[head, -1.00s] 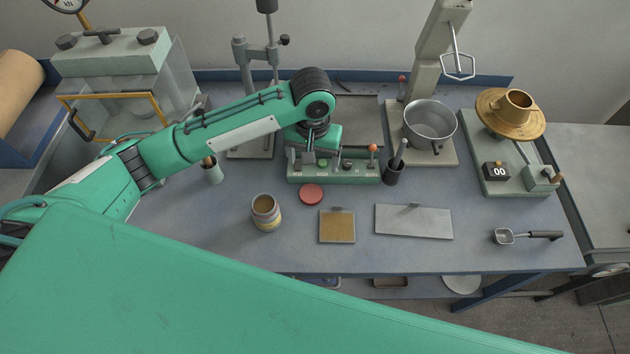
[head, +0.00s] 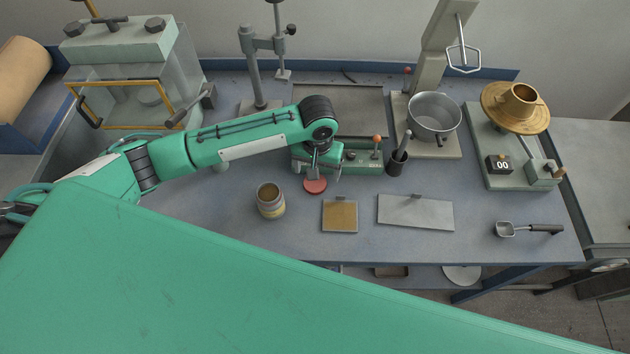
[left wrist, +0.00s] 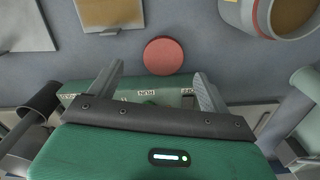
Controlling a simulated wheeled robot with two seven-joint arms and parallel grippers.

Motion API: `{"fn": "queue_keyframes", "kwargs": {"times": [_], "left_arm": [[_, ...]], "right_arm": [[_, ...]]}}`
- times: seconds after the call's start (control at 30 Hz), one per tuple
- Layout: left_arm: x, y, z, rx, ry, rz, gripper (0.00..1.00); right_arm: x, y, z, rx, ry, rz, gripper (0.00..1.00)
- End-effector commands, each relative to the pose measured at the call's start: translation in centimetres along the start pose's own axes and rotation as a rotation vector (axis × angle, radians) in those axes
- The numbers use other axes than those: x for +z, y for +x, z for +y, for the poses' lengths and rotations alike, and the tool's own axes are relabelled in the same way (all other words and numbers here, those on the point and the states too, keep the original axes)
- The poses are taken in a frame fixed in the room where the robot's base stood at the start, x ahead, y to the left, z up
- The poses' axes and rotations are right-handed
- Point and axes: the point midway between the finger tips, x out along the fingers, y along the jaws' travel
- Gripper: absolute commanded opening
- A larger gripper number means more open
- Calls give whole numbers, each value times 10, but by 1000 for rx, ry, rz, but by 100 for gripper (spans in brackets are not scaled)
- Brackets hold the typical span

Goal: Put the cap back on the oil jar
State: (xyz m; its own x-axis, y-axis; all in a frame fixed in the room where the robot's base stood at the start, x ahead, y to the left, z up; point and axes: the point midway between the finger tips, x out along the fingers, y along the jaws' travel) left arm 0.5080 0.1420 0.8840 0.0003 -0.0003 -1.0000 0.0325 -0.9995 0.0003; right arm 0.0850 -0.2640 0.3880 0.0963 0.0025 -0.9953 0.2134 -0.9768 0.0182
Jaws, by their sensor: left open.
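The oil jar (head: 270,201) stands upright and uncapped on the bench, with brownish contents and a banded side. Part of the jar also shows at the top right of the left wrist view (left wrist: 283,18). The cap, a flat red disc (head: 315,187), lies to the right of the jar. In the left wrist view the cap (left wrist: 163,56) is just beyond the fingertips, roughly between them. My left gripper (head: 325,172) is open and empty, pointing down close by the cap. I cannot tell its exact height. My right gripper is not in view.
A green control box (head: 355,160) stands right behind the cap, with a dark cup (head: 397,162) beside it. A tan square plate (head: 340,216) and a grey plate (head: 415,212) lie to the right. The bench is clear around the jar.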

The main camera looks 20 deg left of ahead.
Motion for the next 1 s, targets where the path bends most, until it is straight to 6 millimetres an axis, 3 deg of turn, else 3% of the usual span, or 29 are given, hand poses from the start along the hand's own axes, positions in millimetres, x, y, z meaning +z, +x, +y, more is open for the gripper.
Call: {"fn": "queue_keyframes", "kwargs": {"times": [0.27,0.63,1.0], "left_arm": [[0,2,-1,-1,0,-1,81],[-1,48,-6,-2,0,-1,81],[-1,52,-6,0,1,0,81]], "right_arm": [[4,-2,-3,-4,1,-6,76],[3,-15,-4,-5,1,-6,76],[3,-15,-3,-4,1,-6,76]]}}
